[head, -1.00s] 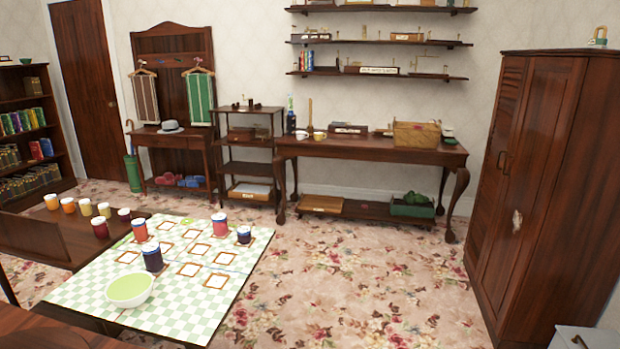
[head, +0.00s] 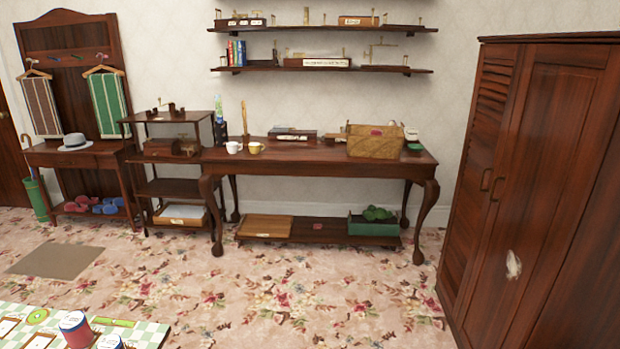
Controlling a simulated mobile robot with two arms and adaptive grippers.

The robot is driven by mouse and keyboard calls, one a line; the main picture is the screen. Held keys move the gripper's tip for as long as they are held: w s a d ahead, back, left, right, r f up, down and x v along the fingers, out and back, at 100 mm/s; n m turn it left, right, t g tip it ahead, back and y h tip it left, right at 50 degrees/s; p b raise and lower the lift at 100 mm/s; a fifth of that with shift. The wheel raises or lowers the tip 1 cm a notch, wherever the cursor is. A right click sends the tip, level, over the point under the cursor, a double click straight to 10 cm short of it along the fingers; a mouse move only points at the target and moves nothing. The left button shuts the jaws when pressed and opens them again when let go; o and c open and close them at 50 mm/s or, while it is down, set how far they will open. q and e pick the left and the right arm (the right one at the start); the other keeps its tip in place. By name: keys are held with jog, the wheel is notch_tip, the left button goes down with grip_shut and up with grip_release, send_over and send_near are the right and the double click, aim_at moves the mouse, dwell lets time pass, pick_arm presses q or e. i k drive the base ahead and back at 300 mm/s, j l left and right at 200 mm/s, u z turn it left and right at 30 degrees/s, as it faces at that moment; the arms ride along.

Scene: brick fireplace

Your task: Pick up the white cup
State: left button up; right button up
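The white cup (head: 233,147) stands upright near the left end of the long dark wooden table (head: 310,154) against the wall. A yellowish cup (head: 255,148) stands just to its right, with little or no gap between them. Neither of my grippers shows in the head view, so I cannot see whether they are open or shut.
A wicker basket (head: 375,141) and a dark box (head: 292,134) are also on the table. A shelf stand (head: 178,188) adjoins its left end. A wardrobe (head: 530,190) stands right. A checkered-top table (head: 150,333) is at lower left. Carpeted floor between is clear.

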aim_at(231, 147)
jog(key=i+u, duration=0.1)
jog(key=i, duration=0.85)
jog(key=i+l, duration=0.15)
jog(key=i, duration=0.8)
jog(key=i+j+u, duration=0.2)
jog(key=i+u, duration=0.15)
jog(key=i, duration=0.2)
jog(key=i+u, duration=0.35)
jog(key=i, duration=0.2)
jog(key=i+l+u, duration=0.1)
jog(key=i+u, duration=0.25)
jog(key=i, duration=0.2)
